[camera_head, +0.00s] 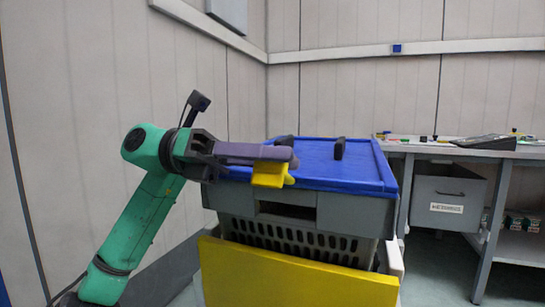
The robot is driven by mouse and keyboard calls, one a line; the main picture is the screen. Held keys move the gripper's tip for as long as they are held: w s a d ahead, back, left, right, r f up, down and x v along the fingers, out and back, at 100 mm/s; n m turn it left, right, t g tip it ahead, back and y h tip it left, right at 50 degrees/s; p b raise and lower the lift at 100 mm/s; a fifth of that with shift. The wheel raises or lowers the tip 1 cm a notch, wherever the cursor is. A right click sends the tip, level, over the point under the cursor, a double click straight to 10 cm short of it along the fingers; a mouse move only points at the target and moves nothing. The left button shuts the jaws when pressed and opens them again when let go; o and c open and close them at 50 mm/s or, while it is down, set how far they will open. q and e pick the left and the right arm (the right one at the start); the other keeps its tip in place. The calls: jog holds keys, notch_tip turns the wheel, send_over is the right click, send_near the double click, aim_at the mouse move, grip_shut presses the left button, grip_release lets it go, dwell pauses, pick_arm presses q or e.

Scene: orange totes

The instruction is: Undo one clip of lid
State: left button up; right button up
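A blue lid (352,169) lies on a grey crate (342,214) with a slotted front and a dark handle opening. Two small dark upright pieces stand on the lid, one at its back left behind my fingers and one (339,149) nearer the middle. A yellow piece (269,174), which looks like a lid clip, is at the lid's front left edge. My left gripper (288,156) reaches in from the left, its purple-grey fingers level just above the yellow piece. The fingers overlap in this view, so their gap and any contact are hidden. My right gripper is out of view.
A yellow panel (295,277) stands low in front of the crate. A grey workbench (440,150) with small items and a dark device is at the right, with a labelled grey drawer (445,193) below. Walls close the back and left.

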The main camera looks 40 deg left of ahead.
pick_arm(q)
jog(key=o, duration=0.4)
jog(key=shift+c, duration=0.2)
jog(key=p+v, duration=0.1)
jog(key=v, duration=1.3)
jog(key=shift+a, duration=0.25)
jog(key=shift+s, duration=0.15)
